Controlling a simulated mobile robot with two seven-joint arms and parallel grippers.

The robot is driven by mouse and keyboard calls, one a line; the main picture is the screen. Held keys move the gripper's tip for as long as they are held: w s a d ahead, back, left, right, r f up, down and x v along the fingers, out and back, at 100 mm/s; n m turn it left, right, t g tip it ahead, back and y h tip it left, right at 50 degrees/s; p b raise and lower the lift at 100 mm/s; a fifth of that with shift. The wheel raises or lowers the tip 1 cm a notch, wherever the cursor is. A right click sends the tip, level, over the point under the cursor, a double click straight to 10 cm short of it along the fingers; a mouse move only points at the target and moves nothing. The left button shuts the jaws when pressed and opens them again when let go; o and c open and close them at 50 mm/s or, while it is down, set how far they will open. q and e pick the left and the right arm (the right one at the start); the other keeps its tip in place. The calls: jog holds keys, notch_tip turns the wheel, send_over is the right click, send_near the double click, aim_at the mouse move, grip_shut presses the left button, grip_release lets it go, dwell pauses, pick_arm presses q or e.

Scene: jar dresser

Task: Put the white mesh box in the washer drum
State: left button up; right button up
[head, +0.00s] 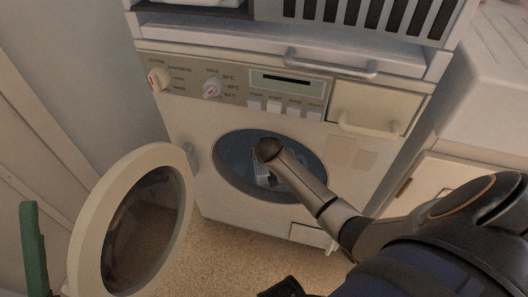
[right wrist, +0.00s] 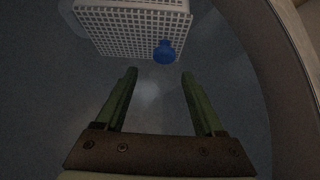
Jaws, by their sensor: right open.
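The white mesh box (right wrist: 122,30) is at the top of the right wrist view, inside the dark drum and beyond my fingertips. A small part of the mesh box (head: 262,174) shows in the head view within the washer drum (head: 236,160), partly behind my arm. One green finger that looks like my left gripper (head: 34,250) shows at the far left edge; the rest is out of view.
The washer door (head: 82,232) stands open to the left of the drum opening. A small blue round object (right wrist: 164,52) is at the box's lower edge in the right wrist view. The drum rim (right wrist: 285,60) curves close along the right. A slatted unit (head: 370,14) sits above the washer.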

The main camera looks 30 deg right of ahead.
pick_arm(q)
jog(key=r, duration=0.1)
jog(key=r+p, duration=0.2)
jog(key=shift+a+r+m, duration=0.25)
jog(key=shift+r+m, duration=0.05)
pick_arm(e)
jog(key=v, duration=0.6)
pick_arm(q)
jog(key=shift+s, duration=0.1)
pick_arm(e)
jog(key=shift+f, duration=0.1)
